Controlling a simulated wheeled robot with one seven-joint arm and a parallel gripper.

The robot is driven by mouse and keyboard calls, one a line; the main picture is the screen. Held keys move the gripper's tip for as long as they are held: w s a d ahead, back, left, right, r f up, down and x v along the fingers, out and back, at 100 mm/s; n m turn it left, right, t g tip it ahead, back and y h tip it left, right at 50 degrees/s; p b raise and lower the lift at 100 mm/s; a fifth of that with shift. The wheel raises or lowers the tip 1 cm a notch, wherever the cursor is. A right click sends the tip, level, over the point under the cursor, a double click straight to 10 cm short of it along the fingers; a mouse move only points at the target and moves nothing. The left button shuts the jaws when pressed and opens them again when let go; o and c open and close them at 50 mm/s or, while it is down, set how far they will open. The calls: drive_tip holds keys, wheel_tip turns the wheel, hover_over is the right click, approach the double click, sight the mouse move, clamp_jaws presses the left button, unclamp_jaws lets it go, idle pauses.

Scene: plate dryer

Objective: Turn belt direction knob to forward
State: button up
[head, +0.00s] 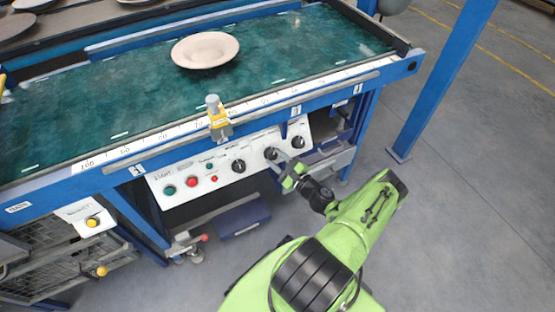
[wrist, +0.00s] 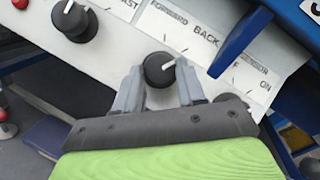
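The belt direction knob (wrist: 159,70) is round and black with a white pointer line, below the labels FORWARD and BACK in the wrist view. Its pointer aims up and right, toward the BACK side. In the head view the knob (head: 271,153) is the middle one of the panel's black knobs. My gripper (wrist: 159,76) is open, with one finger on each side of the knob and small gaps showing. In the head view my gripper (head: 284,164) is right at the panel. Whether a finger touches the knob, I cannot tell.
Another black knob (wrist: 74,20) sits to the left, by the FAST label. A third knob (head: 298,142) is to the right, partly hidden in the wrist view. A blue bracket (wrist: 240,42) juts near my right finger. A plate (head: 205,50) lies on the green belt (head: 120,100).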

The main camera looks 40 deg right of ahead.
drive_tip(key=c, duration=0.4)
drive_tip(key=shift+n+y, duration=0.3)
drive_tip(key=shift+n, duration=0.2)
drive_tip(key=n+y, duration=0.1)
drive_tip(key=n, duration=0.1)
drive_tip(key=n+g+y, duration=0.1)
drive_tip(key=n, duration=0.2)
drive_tip(key=shift+d+r+n+g+y, duration=0.2)
drive_tip(key=shift+d+n+g+y, duration=0.15)
drive_tip(key=shift+n+g+y, duration=0.05)
drive_tip(key=n+g, duration=0.1)
drive_tip(key=n, duration=0.1)
drive_tip(key=n+g+y, duration=0.1)
drive_tip(key=n, duration=0.1)
drive_tip(key=n+g, duration=0.1)
drive_tip(key=n, duration=0.1)
drive_tip(key=shift+w+d+r+n+g+y+p, duration=0.15)
drive_tip(key=shift+r+n+g+y+p, duration=0.15)
drive_tip(key=shift+n+y+p, duration=0.1)
drive_tip(key=o, duration=1)
drive_tip(key=shift+o, duration=0.2)
